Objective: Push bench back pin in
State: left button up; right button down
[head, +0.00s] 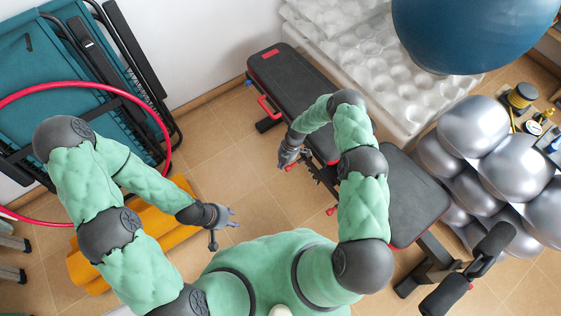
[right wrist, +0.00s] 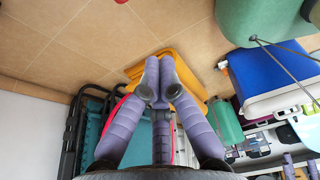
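Small red knobs show along the bench frame, one beside my right gripper and one red knob (head: 331,211) lower down. I cannot tell which is the back pin. My right gripper (head: 288,157) is beside the bench's left edge; contact is unclear. In the right wrist view its purple fingers (right wrist: 160,85) meet at the tips with nothing visible between. My left gripper (head: 224,222) is open and empty above the floor.
Silver balls (head: 475,125) and a blue ball (head: 475,30) are right of the bench.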

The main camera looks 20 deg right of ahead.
aim_at(290, 166)
pick_arm(q)
jog(key=shift+f+b, duration=2.25)
jog(key=shift+f, duration=0.2)
pick_arm(e)
notch_tip(290, 166, down, 8)
jog(key=d, duration=0.1)
jog(key=shift+w+f, duration=0.15)
jog(key=shift+w, duration=0.05)
jog(key=shift+d, duration=0.1)
